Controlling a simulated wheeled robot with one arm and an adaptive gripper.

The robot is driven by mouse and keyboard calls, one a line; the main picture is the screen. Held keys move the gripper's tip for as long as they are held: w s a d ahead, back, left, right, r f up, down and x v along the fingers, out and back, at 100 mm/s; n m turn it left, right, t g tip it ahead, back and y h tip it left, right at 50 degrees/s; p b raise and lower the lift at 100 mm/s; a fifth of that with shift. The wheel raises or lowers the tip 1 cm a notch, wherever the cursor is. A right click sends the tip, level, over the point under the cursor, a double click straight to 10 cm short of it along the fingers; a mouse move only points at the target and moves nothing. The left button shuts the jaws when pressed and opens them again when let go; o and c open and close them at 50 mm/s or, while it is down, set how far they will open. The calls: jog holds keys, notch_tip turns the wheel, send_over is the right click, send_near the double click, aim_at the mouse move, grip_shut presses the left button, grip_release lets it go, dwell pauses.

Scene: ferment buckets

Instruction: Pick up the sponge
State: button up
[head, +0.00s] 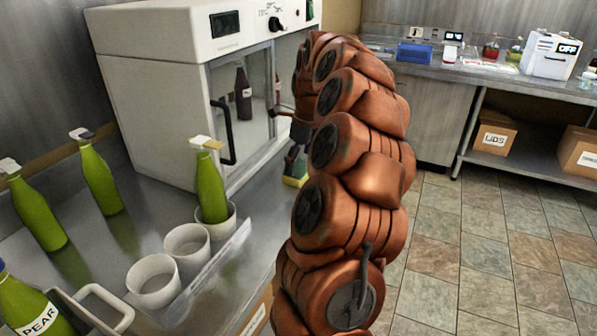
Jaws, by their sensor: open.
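The sponge (294,181) shows as a small yellow and green block near the right edge of the metal counter, in front of the white cabinet. My orange arm hides part of it. My gripper (295,162) is just above the sponge, dark and partly hidden behind my arm. It is open. I cannot tell whether its fingers touch the sponge or are around it.
The white cabinet (150,85) with a glass door and black handle stands close beside my gripper. Green bottles (36,210) and white cups (153,281) stand on the counter at left. Tiled floor (480,250) lies clear at right.

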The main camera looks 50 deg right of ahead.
jog(key=shift+w+f, duration=0.15)
jog(key=shift+f, duration=1.05)
jog(key=c, duration=0.4)
jog(key=shift+r, duration=0.15)
jog(key=shift+r, duration=1.7)
jog(key=s+a+r+b, duration=0.1)
jog(key=s+a+b, duration=0.1)
jog(key=s+a, duration=0.8)
jog(key=s, duration=0.2)
jog(key=shift+s+r, duration=0.2)
jog(key=shift+s, duration=0.15)
